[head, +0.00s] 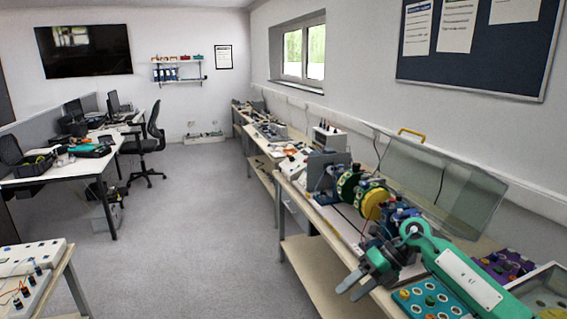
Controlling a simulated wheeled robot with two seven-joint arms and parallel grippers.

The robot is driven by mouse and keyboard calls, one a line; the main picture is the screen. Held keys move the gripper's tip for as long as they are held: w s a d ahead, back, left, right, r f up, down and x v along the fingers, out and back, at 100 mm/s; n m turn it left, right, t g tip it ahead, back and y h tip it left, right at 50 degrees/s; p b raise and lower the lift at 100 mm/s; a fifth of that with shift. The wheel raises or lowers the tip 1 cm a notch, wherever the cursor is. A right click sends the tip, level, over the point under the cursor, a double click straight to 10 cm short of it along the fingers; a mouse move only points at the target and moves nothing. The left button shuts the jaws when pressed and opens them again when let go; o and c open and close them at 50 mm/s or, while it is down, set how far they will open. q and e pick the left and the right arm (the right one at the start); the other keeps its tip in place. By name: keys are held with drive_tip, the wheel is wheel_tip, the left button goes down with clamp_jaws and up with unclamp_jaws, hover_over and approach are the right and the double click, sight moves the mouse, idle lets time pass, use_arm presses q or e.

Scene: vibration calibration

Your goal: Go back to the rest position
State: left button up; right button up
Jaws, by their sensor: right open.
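My right gripper (349,291) is in the lower right of the head view, at the end of my green and dark arm. Its two grey fingers are apart, with nothing seen between them. It is over the front edge of the workbench (318,222), in front of the vibration rig with a green disc (348,184) and a yellow disc (373,203). My left gripper is not in view.
A clear hinged cover (440,185) with a yellow handle stands raised behind the rig. A blue tray (432,301) and a purple tray (506,266) lie near my right arm. Another bench (30,272) is at lower left. The grey floor (205,235) between is clear.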

drive_tip(key=w+a+f+m+t+y, duration=0.1)
drive_tip(key=w+f+m+t+y, duration=0.1)
drive_tip(key=f+m+t+y, duration=0.45)
drive_tip(key=w+a+f+m+t+y, duration=0.1)
drive_tip(key=w+f+m+t, duration=0.2)
drive_tip(key=f+m, duration=0.6)
drive_tip(key=s+d+f+m+t+h, duration=0.25)
drive_tip(key=s+f+m+h, duration=0.2)
drive_tip(key=f, duration=0.55)
drive_tip(key=s+d+f+m+t+h, duration=0.1)
drive_tip(key=s+d+f+m+h, duration=0.3)
drive_tip(key=f, duration=0.6)
drive_tip(key=s+d+f+m+t+h, duration=0.2)
drive_tip(key=f+m, duration=0.3)
drive_tip(key=f, duration=0.5)
drive_tip(key=s+d+f+m+g+h, duration=0.2)
drive_tip(key=s+f+m, duration=0.1)
drive_tip(key=s+f, duration=0.6)
drive_tip(key=s+d+f+m+g+h, duration=0.2)
drive_tip(key=s+f+m+g+h, duration=0.1)
drive_tip(key=s+f, duration=0.55)
drive_tip(key=s+f+m+g, duration=0.2)
drive_tip(key=s+f+g, duration=0.1)
drive_tip(key=s, duration=1.3)
drive_tip(key=s+f+m+g+h, duration=0.1)
drive_tip(key=s+f+g, duration=0.3)
drive_tip(key=s, duration=1.2)
drive_tip(key=shift+a+f+m, duration=0.35)
drive_tip(key=shift+f+m, duration=0.1)
drive_tip(key=shift+m, duration=0.05)
